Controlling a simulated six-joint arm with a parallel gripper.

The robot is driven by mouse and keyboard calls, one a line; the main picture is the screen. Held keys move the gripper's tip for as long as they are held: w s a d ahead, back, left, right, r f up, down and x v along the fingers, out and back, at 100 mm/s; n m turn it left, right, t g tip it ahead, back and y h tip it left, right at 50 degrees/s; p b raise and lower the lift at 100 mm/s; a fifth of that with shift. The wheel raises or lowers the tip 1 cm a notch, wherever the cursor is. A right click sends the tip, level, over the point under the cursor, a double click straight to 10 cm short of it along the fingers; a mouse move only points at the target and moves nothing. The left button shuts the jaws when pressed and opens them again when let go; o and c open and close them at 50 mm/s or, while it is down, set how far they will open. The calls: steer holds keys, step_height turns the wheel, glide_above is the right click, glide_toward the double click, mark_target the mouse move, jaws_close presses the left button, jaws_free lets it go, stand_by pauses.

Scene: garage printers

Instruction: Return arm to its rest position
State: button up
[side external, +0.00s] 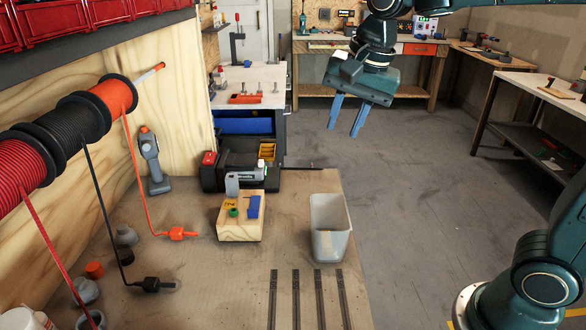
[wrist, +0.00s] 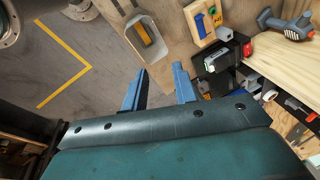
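My gripper (side external: 346,116) is raised in the air over the floor, beyond the far right of the wooden bench. Its two blue fingers are apart with nothing between them. In the wrist view my gripper (wrist: 160,88) also shows open and empty. My arm comes in from the upper right of the side view, and my base stands at the lower right. The grey bin (side external: 330,230) stands on the bench well below my gripper. The wrist view shows an orange-yellow item inside the bin (wrist: 129,22).
A wooden block (side external: 240,228) with small coloured parts stands on the bench (side external: 215,290). Filament spools (side external: 70,130) hang at left, with strands reaching down. A grey drill-like tool (side external: 151,160) stands by the plywood wall. Open floor (side external: 425,170) lies right of the bench.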

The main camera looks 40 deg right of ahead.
steer(key=s+d+f+n+t, duration=0.1)
steer(key=s+f+n, duration=0.1)
steer(key=s+n, duration=0.4)
steer(key=s+d+f+n+t, duration=0.1)
steer(key=s+d+f+n, duration=0.1)
steer(key=s+n, duration=0.4)
steer(key=s, duration=0.5)
steer(key=shift+s+f+t, duration=0.15)
steer(key=shift+s+t, duration=0.15)
steer(key=shift+s, duration=0.05)
